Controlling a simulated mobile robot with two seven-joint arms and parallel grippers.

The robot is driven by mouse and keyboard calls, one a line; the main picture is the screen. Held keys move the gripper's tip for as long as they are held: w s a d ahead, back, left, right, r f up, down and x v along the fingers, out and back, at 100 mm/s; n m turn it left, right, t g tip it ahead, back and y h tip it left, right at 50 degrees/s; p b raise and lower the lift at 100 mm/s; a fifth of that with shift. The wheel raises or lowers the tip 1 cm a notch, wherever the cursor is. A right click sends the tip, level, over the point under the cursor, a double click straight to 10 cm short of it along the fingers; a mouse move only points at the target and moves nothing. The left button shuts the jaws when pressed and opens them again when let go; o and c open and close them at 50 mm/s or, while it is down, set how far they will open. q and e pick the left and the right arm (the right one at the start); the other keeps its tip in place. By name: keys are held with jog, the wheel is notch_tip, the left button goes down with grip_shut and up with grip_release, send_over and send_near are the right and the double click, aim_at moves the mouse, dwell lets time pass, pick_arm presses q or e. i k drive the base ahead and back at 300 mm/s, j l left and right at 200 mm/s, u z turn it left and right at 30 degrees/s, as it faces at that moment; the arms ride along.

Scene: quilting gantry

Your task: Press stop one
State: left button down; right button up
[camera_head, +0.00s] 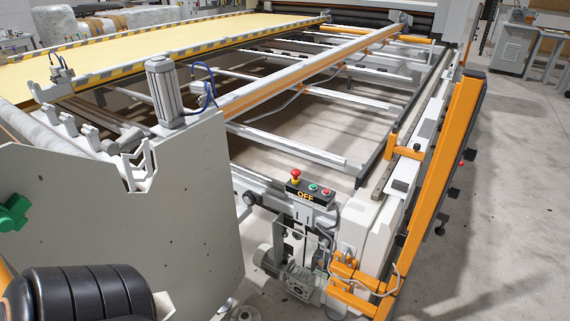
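A small black control box (308,194) is mounted on the near end of the quilting gantry, right of centre. A red mushroom button (296,175) on a yellow base stands up at its left end. A green button (313,187) and a smaller red button (326,192) sit to the right on its top. The front of the box reads OFF in yellow letters. No label reading "stop one" can be made out. Neither of my grippers shows in the head view, and nothing touches the box.
A large grey side panel (190,220) stands left of the box. An orange guard rail (437,180) runs along the right side of the gantry. A motor (290,275) and orange brackets (355,290) sit below the box. Bare concrete floor (500,220) lies to the right.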

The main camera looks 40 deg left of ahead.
aim_at(296, 173)
jog(key=i+j, duration=0.1)
jog(key=j, duration=1.3)
jog(key=i, duration=0.05)
